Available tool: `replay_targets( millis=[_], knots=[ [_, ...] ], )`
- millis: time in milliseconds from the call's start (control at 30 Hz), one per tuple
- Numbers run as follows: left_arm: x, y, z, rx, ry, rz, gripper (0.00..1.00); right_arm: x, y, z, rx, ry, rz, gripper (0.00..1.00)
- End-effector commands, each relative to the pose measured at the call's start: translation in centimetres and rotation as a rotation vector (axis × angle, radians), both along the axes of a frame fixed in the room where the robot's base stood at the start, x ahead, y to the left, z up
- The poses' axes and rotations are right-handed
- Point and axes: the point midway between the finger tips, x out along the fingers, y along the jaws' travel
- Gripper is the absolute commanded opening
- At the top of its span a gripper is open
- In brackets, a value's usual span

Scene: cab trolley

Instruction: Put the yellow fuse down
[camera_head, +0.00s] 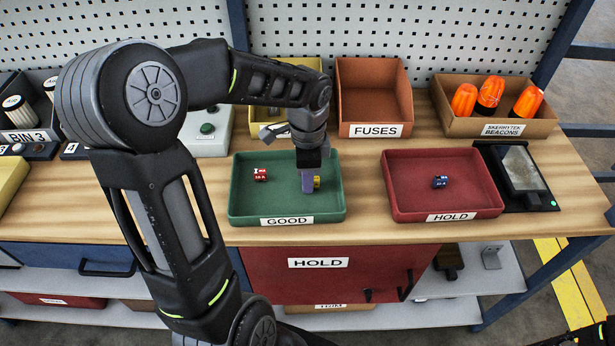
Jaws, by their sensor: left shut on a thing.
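The yellow fuse (317,182) shows at the fingertips of my left gripper (310,183), low over the floor of the green tray (240,203) labelled GOOD. The left gripper points down and is shut on the yellow fuse, partly hiding it. I cannot tell whether the fuse touches the tray floor. A red fuse (260,175) lies in the left part of the same tray, apart from the gripper. My right gripper is not in view.
A red tray (400,204) labelled HOLD stands to the right with a blue fuse (440,182) in it. Behind are an orange FUSES bin (375,130) and a box of orange beacons (470,126). A dark device (521,170) stands at right. Bare wood separates the trays.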

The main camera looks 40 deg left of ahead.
Motion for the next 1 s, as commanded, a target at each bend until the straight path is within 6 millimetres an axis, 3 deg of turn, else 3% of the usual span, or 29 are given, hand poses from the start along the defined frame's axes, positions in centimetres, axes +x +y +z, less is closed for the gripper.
replay_targets(
  millis=[67, 100, 367, 767, 1000],
  knots=[
    [0.0, 0.0, -0.3, 0.000, 0.000, 0.000, 0.00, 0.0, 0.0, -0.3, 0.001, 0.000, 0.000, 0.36],
    [0.0, 0.0, -0.4, 0.000, 0.000, 0.000, 0.14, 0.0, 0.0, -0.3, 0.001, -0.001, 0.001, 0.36],
    [0.0, 0.0, -0.3, 0.000, 0.000, 0.000, 0.35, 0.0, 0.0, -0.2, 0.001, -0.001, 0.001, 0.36],
    [0.1, 0.0, 0.5, 0.001, -0.002, 0.001, 0.35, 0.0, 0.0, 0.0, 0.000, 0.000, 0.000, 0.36],
    [0.1, 0.0, 4.2, 0.002, -0.005, 0.000, 0.35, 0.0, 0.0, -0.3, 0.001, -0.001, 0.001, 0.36]
  ],
)
